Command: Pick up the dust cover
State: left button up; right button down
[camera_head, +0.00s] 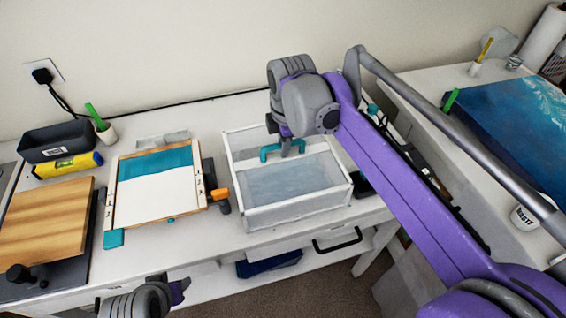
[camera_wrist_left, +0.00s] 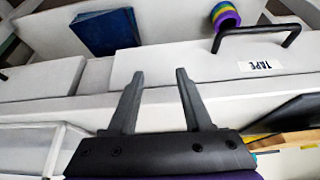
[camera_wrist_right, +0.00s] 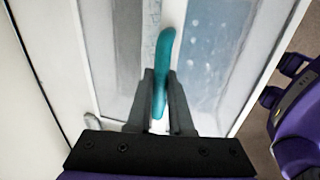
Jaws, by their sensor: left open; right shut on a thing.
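The dust cover (camera_head: 293,215) is a clear box with white edges and a teal handle (camera_head: 270,151) on top. It is at the middle of the white table, looks level, and I cannot tell whether its lower rim touches the tabletop. My right gripper (camera_head: 288,149) reaches down from above and is shut on the handle. The right wrist view shows the teal handle (camera_wrist_right: 163,65) between the fingers (camera_wrist_right: 160,95), with the clear panel below. My left gripper (camera_wrist_left: 158,95) is open and empty, low by the table front, facing drawers.
Left of the cover lie a framed panel (camera_head: 150,200) with teal and white areas, an orange-handled clamp (camera_head: 219,194), a wooden board (camera_head: 45,222) and a dark bin (camera_head: 60,140). A blue panel (camera_head: 515,110) lies on the right table. A drawer handle (camera_head: 338,240) sticks out below.

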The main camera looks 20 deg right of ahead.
jog(key=shift+r, duration=0.15)
notch_tip(320, 180, up, 18)
jog(key=p, duration=0.2)
jog(key=shift+p, duration=0.35)
dwell(0.4)
